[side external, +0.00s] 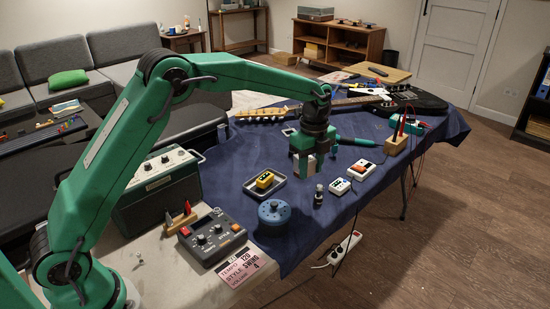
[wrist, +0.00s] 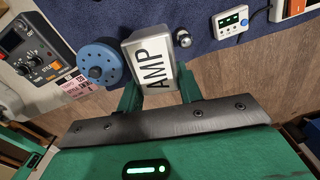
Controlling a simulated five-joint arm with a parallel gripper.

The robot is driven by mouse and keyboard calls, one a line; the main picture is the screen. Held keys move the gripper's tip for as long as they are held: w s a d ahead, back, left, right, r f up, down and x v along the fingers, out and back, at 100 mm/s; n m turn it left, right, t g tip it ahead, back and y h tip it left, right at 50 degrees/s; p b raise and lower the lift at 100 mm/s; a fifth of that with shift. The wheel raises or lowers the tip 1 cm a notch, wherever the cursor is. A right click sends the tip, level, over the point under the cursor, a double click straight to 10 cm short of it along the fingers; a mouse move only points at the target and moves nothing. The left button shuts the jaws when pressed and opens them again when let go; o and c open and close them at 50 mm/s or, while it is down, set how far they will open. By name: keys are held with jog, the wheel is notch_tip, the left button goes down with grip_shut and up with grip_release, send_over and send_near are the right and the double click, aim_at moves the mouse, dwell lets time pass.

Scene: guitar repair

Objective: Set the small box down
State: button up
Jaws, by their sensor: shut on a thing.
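A guitar (side external: 400,97) lies behind. Some bare cloth surrounds the gripper.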

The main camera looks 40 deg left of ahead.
jog(key=w+d+m, duration=0.5)
jog(key=m, duration=0.6)
jog(key=shift+f+m, duration=0.3)
jog(key=shift+f, duration=0.05)
jog(key=shift+a, duration=0.1)
jog(key=w+a+f, duration=0.2)
jog(key=a, duration=0.1)
jog(key=w+a+f, duration=0.2)
jog(key=a, duration=0.1)
jog(key=w+a+f, duration=0.2)
jog(key=a+f, duration=0.1)
jog(key=shift+w+a, duration=0.15)
jog(key=shift+a, duration=0.25)
jog(key=shift+f, duration=2)
jog(key=shift+f, duration=0.15)
jog(key=o, duration=0.8)
